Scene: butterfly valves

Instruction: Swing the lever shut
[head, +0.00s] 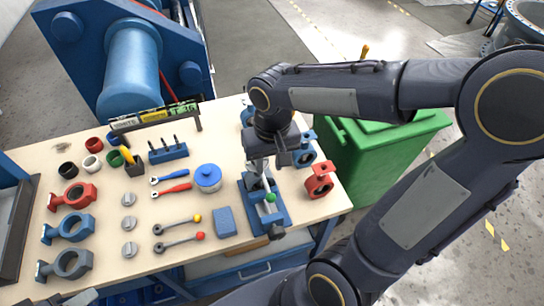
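A blue fixture (249,207) stands near the right front of the wooden workbench. A grey metal part with a green ball knob (271,198) sits on it; the knob looks like the end of a lever. My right gripper (266,165) points down just above and behind the fixture, close to the metal part. The gripper and wrist hide part of the fixture, and I cannot tell whether the fingers touch anything or how far apart they are. My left gripper is out of view.
A red valve body (320,180) and a blue one (305,150) stand right of the fixture. A blue lidded pot (208,178), a blue block (225,221) and loose levers with yellow (197,218) and red knobs lie left. A green bin (370,150) stands beyond the bench's right edge.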

